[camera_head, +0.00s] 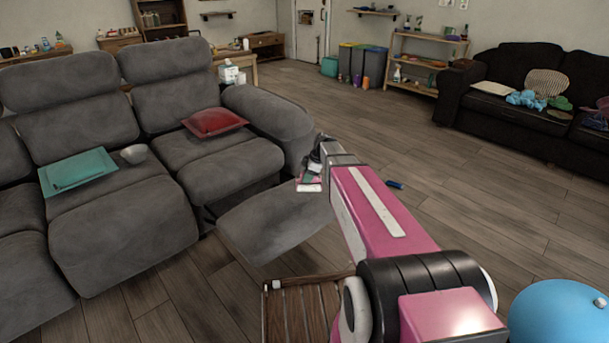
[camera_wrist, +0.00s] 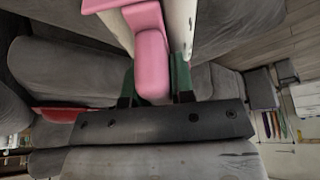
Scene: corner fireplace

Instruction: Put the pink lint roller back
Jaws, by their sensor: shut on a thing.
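The pink lint roller (camera_wrist: 152,55) shows large in the wrist view, its rounded pink handle between the green-padded fingers of my gripper (camera_wrist: 156,80). Pale white parts show beside its upper end. My gripper is shut on the roller. In the head view, my gripper (camera_head: 313,172) is at the end of my outstretched arm, in front of the grey sofa's right end. A small pink and white part of the roller (camera_head: 309,185) shows at its tip; the rest is hidden. I cannot tell where the roller belongs.
The grey sofa (camera_head: 160,120) has a teal cushion (camera_head: 78,171), a bowl (camera_head: 133,154) and a red cushion (camera_head: 214,122). A slatted wooden table (camera_head: 310,315) and blue ball (camera_head: 560,312) are near me. A dark blue object (camera_head: 396,185) lies on otherwise open floor beyond my arm.

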